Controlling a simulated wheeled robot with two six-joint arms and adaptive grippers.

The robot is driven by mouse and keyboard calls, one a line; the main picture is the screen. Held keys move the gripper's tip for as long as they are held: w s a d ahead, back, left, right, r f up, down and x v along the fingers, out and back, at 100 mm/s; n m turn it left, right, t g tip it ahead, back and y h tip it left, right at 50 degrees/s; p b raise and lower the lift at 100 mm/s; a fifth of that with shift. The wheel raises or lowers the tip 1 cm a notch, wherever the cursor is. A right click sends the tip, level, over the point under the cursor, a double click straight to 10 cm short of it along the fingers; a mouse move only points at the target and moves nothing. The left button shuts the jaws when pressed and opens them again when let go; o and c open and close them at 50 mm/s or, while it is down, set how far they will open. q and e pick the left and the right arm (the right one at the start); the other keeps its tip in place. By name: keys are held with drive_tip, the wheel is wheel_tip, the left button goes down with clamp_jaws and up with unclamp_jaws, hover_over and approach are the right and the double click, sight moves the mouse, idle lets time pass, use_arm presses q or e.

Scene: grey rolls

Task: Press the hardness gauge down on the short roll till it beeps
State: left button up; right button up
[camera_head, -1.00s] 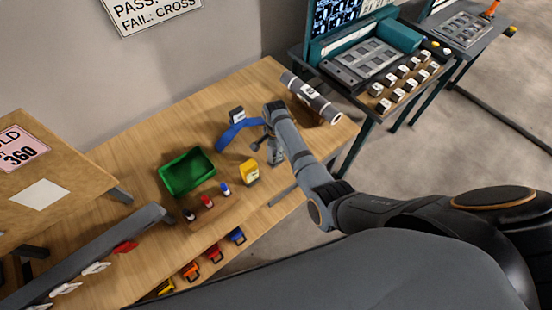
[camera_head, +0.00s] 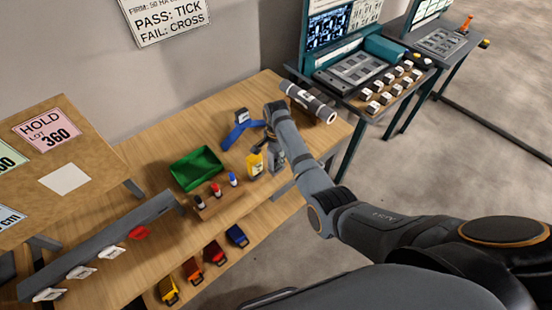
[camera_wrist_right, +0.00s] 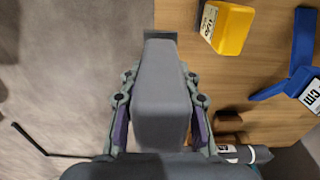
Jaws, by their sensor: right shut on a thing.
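My right gripper (camera_head: 275,160) is above the front edge of the wooden table. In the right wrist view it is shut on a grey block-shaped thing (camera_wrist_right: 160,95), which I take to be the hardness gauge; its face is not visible. A grey roll (camera_head: 310,101) with a white label lies at the table's far right corner. Part of it shows at the lower right of the wrist view (camera_wrist_right: 240,153). The gripper is apart from the roll, to its left and nearer me. I cannot tell whether this is the short roll. My left gripper is out of view.
A yellow labelled block (camera_head: 254,163) stands close beside my right gripper. A blue angled tool (camera_head: 238,133) lies behind it. A green tray (camera_head: 190,178) and a wooden marker holder (camera_head: 215,205) are to the left. A teal-framed bench (camera_head: 345,70) stands beyond the roll.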

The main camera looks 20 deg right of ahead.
sight(276, 153)
drive_tip(key=shift+s+a+r, duration=0.1)
drive_tip(key=shift+s, duration=0.05)
drive_tip(key=c, duration=0.4)
drive_tip(key=shift+r, duration=0.2)
drive_tip(key=shift+c, duration=0.2)
drive_tip(key=shift+r, duration=1)
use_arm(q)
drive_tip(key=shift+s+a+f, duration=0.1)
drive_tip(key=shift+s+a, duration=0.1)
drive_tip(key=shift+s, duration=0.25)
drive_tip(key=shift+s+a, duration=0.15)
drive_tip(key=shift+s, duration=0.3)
use_arm(e)
drive_tip(key=shift+r, duration=0.3)
